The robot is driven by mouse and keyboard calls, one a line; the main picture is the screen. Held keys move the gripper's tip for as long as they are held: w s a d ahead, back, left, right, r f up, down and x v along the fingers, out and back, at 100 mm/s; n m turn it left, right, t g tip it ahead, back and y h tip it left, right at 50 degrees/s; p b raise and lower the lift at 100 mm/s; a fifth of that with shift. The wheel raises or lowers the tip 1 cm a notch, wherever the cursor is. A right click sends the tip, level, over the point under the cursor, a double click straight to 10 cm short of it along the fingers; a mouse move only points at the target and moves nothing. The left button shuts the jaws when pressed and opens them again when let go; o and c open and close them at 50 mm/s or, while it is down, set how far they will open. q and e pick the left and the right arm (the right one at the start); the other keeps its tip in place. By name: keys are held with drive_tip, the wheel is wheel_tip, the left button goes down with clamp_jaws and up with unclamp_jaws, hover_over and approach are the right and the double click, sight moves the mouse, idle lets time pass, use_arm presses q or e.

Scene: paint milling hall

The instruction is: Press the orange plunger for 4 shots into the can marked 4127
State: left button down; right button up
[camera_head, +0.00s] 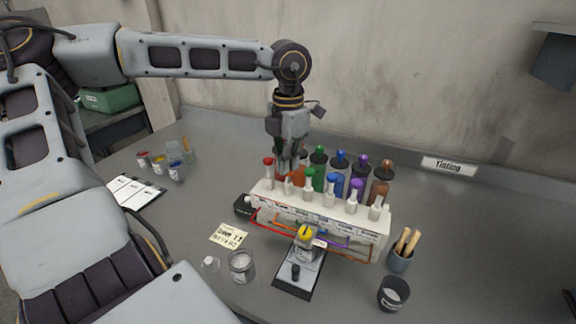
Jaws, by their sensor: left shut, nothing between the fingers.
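My left gripper (287,164) is shut and empty, pointing down at the left part of the white tinting dispenser (262,193). Its fingertips are at the second pump from the left. They hide that pump's top, so I cannot tell whether they touch it. An orange-red canister (299,174) shows partly behind the fingers. A small can with a yellow spot (307,243) stands on a dark plate in front of the dispenser. No number 4127 is readable on any can. My right gripper is not in view.
Red (268,162), green (309,174) and other coloured pumps flank the fingers closely. A note (228,236), a glass jar (241,266), a dark cup (393,293) and a brush pot (400,261) stand around the front. The right tabletop is clear.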

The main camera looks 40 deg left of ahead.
use_arm(q)
drive_tip(key=shift+f, duration=0.25)
drive_tip(key=shift+r, duration=0.1)
drive_tip(key=shift+r+p, duration=1.25)
drive_tip(key=shift+r, duration=0.75)
drive_tip(key=shift+r+p, duration=1.7)
drive_tip(key=shift+r, duration=0.85)
drive_tip(key=shift+f, duration=0.1)
